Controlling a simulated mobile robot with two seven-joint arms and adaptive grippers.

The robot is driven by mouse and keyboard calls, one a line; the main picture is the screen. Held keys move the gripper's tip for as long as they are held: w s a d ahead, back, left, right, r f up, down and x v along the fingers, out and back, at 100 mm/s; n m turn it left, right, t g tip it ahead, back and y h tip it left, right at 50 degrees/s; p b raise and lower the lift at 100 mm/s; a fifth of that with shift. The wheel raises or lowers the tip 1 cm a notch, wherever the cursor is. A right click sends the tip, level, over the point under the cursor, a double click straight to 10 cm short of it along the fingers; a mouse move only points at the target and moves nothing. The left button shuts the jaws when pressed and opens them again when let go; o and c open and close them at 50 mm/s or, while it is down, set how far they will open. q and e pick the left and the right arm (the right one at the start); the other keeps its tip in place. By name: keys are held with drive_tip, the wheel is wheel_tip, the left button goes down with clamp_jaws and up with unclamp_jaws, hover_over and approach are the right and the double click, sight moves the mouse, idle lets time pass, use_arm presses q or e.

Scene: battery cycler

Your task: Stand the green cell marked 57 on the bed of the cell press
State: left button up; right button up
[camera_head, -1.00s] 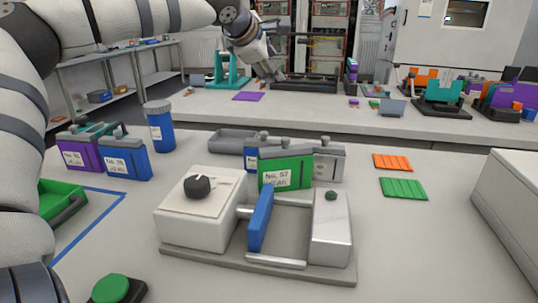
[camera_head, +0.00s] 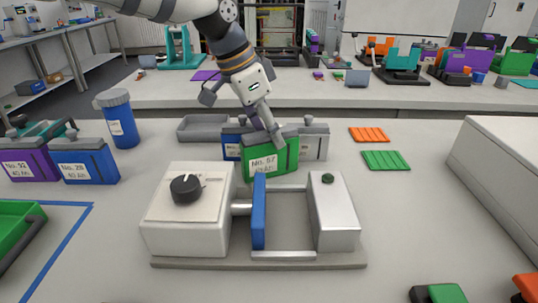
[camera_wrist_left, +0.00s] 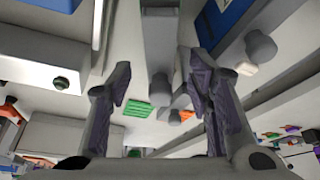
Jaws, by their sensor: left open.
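The green cell marked 57 (camera_head: 266,168) stands upright behind the cell press in the head view, with a grey top and a white label. My left gripper (camera_head: 266,128) points down at its top, open; contact with the cell cannot be made out. In the left wrist view, the spread fingers (camera_wrist_left: 160,90) have a grey bar-like top with a round terminal between them. The cell press has a white box with a black knob (camera_head: 187,187), a blue plate (camera_head: 259,212) and a silver block (camera_head: 335,212). Its bed (camera_head: 288,226) is empty. My right gripper is not in view.
A blue cell (camera_head: 232,140) and a grey cell (camera_head: 315,142) stand close around the green one. A grey tray (camera_head: 195,129) lies behind. Purple (camera_head: 28,162) and blue (camera_head: 85,163) cells stand left, near a blue bottle (camera_head: 120,120). Orange (camera_head: 369,134) and green (camera_head: 386,160) ribbed pads lie right.

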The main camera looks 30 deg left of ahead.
sight(270, 155)
use_arm(q)
drive_tip(key=x, duration=0.4)
drive_tip(key=shift+s+f, duration=0.1)
drive_tip(key=shift+f, duration=0.25)
drive_tip(key=shift+w+f, duration=0.25)
drive_tip(key=shift+f, duration=0.15)
clamp_jaws()
drive_tip(key=shift+r, duration=0.1)
